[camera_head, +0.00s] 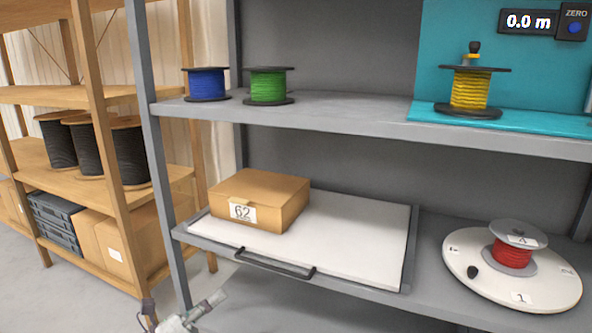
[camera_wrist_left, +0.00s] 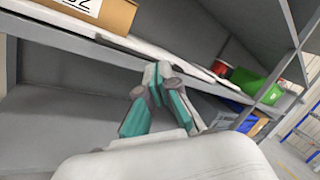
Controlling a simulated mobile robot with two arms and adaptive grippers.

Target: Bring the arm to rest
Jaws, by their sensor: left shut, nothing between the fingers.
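My left gripper (camera_head: 212,302) shows at the bottom left of the head view, low in front of the grey shelf's left post. Only part of it and a bit of my arm are in the picture. In the left wrist view the gripper (camera_wrist_left: 160,76) has its fingers together, with nothing between them. It points towards the edge of a grey shelf. My right gripper is in neither view.
A grey shelf (camera_head: 330,112) holds blue (camera_head: 207,84), green (camera_head: 268,86) and yellow (camera_head: 470,89) reels. Below are a carton (camera_head: 260,200) marked 62 on a white pull-out tray (camera_head: 350,235), and a red reel (camera_head: 512,257) on a round turntable (camera_head: 470,250). A wooden rack (camera_head: 98,130) stands left.

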